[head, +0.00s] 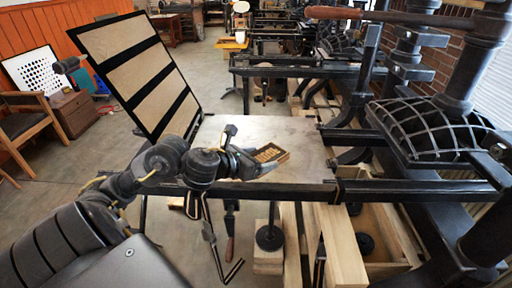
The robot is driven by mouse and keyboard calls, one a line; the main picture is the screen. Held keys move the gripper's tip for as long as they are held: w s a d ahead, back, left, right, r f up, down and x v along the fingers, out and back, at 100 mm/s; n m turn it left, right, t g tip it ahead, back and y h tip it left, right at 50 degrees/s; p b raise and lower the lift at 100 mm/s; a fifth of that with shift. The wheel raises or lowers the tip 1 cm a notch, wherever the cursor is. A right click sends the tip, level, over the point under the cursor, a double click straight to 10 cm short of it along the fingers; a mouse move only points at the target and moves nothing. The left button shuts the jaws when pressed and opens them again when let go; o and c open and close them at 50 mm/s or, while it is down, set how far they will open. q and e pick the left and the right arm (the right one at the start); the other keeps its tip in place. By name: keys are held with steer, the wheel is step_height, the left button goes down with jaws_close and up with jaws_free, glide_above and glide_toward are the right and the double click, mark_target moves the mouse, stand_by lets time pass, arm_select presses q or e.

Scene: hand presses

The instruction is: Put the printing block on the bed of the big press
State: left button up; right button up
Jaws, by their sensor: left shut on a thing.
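The printing block (271,153) is a small dark-edged block with a tan face and raised marks. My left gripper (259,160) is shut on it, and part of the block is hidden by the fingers. The block is tilted and shows over the flat grey bed (295,130) of the big press. I cannot tell whether it touches the bed. The big press (430,130) stands at the right with its dark ribbed platen and heavy screw column. My right gripper is not in view.
A hinged frame with tan panels (150,75) stands tilted up at the left end of the bed. Dark rails run along the bed's front edge. A long wooden-handled bar (390,17) crosses above at the upper right. The bed around the block is clear.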

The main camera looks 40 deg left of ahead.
mark_target(254, 152)
arm_select(q)
steer(key=w+a+f+b, duration=0.2)
steer(key=a+b, duration=0.1)
steer(key=w+a+f+b, duration=0.5)
steer(key=a+f, duration=0.1)
steer(key=shift+w+f+b, duration=0.2)
steer(key=shift+w+b, duration=0.2)
steer(key=shift+w+a+f, duration=0.15)
steer(key=shift+a, duration=0.15)
steer(key=f+b, duration=0.1)
steer(key=f, duration=0.1)
steer(key=f+b, duration=0.1)
steer(key=f, duration=0.1)
steer(key=shift+w+a+b, duration=0.25)
steer(key=shift+w+b, duration=0.1)
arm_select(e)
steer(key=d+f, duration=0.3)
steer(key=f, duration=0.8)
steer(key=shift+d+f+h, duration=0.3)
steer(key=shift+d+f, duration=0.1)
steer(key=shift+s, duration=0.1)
